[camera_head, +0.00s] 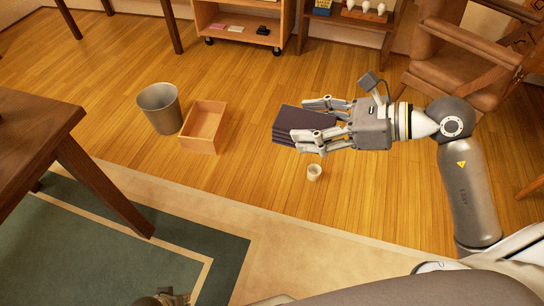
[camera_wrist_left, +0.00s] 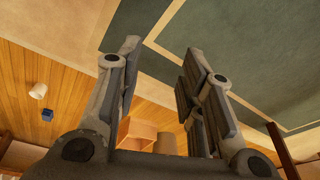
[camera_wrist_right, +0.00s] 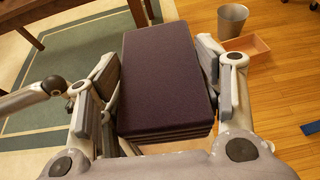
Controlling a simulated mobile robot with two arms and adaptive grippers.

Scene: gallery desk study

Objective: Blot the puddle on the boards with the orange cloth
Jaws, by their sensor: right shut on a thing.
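My right gripper (camera_head: 301,121) is shut on a dark purple, layered, folded-looking block (camera_head: 283,124), held by its sides above the boards (camera_head: 250,85). In the right wrist view the dark block (camera_wrist_right: 165,75) fills the space between the fingers. It is not orange. I see no orange cloth in any view. I cannot make out a puddle on the boards. My left gripper (camera_wrist_left: 160,62) is open and empty in the left wrist view. Only a small part of it shows at the bottom edge of the head view.
A small whitish cup (camera_head: 314,172) stands on the boards below the right gripper. A grey bin (camera_head: 160,108) and an open wooden box (camera_head: 205,127) stand to the left. A dark table (camera_head: 60,120) is at far left, a leather chair (camera_head: 455,70) at right. A small blue thing (camera_wrist_left: 47,115) lies on the floor.

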